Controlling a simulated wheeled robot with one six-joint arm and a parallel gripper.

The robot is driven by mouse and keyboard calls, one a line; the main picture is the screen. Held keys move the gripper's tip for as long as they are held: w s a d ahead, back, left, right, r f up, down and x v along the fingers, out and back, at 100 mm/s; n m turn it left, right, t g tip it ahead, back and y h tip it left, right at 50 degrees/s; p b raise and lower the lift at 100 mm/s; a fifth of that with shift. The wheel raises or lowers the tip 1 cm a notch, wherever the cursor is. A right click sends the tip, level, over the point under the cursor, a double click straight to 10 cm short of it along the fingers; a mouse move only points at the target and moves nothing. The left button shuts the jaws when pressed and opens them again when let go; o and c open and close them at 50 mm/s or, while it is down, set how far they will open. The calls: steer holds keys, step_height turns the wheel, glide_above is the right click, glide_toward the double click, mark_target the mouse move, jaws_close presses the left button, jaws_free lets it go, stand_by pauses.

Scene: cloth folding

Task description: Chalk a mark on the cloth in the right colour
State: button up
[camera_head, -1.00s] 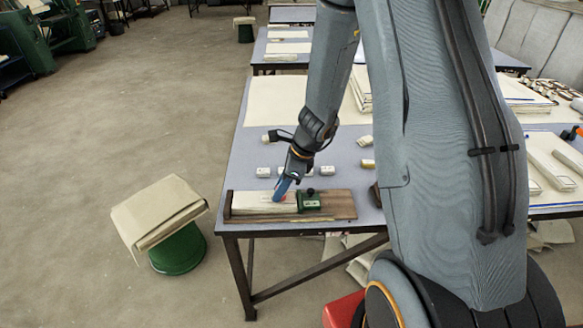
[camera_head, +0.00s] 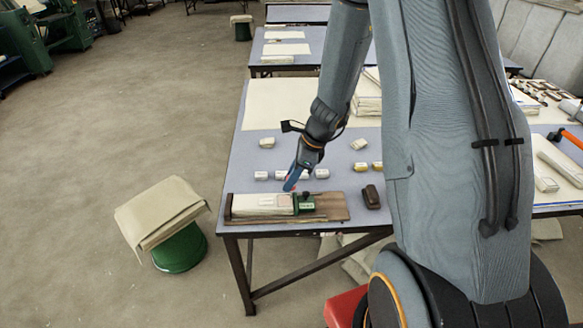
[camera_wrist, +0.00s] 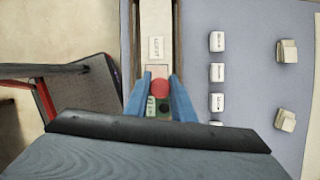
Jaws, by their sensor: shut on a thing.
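My gripper (camera_wrist: 163,92) is shut on a red round-ended piece of chalk (camera_wrist: 160,87) in the wrist view. In the head view my gripper (camera_head: 290,182) is above the pale cloth (camera_head: 258,205), near its clamp end, apparently clear of it. The cloth lies on a long brown board (camera_head: 332,207), with a green clamp (camera_head: 306,203) at its right end. In the wrist view the cloth (camera_wrist: 157,18) shows a small printed label (camera_wrist: 156,47) and a faintly outlined square (camera_wrist: 157,70). The chalk hides part of the square, so I cannot tell whether it bears a mark.
Several small pale labelled blocks (camera_head: 261,175) stand in a row behind the board on the grey-blue table (camera_head: 238,150). Two more blocks (camera_head: 267,142) (camera_head: 358,144) lie farther back. A dark brown block (camera_head: 371,196) is right of the board. A draped green stool (camera_head: 180,250) stands left.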

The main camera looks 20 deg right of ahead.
steer(key=shift+r+p, duration=1.05)
steer(key=shift+r, duration=0.25)
